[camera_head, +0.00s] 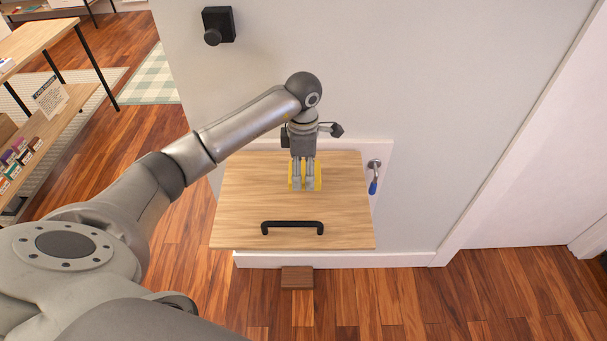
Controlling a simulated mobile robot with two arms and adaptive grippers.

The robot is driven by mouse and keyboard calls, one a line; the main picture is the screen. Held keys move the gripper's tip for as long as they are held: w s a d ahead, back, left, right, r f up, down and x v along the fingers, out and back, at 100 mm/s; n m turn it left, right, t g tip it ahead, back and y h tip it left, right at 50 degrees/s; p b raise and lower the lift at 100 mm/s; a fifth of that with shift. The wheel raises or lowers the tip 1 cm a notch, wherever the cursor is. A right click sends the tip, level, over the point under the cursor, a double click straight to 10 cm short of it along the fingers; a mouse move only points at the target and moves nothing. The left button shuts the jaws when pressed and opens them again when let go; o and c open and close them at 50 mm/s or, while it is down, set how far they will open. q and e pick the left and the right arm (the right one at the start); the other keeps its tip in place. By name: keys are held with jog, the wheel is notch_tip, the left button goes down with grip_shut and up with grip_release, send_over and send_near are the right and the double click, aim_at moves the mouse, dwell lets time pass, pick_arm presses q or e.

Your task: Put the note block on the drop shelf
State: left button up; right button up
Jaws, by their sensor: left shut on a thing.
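The drop shelf (245,205) is a light wooden panel folded out flat from the wall, with a black bar handle (292,224) near its front edge. My left gripper (304,186) reaches down over the middle of the shelf and is shut on the yellow note block (318,176). The fingers hide much of the block; yellow shows at both sides of them. The block is over the shelf, at or very near its surface; I cannot tell whether it touches. My right gripper is not in view.
A blue-tipped metal latch (374,178) is on the wall right of the shelf. A black wall fixture (218,25) is above left. A wooden table (38,40) and a low shelf with small items stand at far left.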

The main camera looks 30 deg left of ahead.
aim_at(304, 170)
pick_arm(q)
jog(key=shift+w+a+f, duration=0.1)
jog(key=shift+w+f, duration=0.2)
jog(key=shift+f, duration=0.2)
notch_tip(304, 170, down, 2)
jog(key=shift+f+p, duration=0.1)
jog(key=shift+p, duration=0.8)
jog(key=shift+f, duration=0.3)
jog(key=shift+f, duration=0.15)
jog(key=o, duration=1.1)
jog(key=shift+r, duration=0.2)
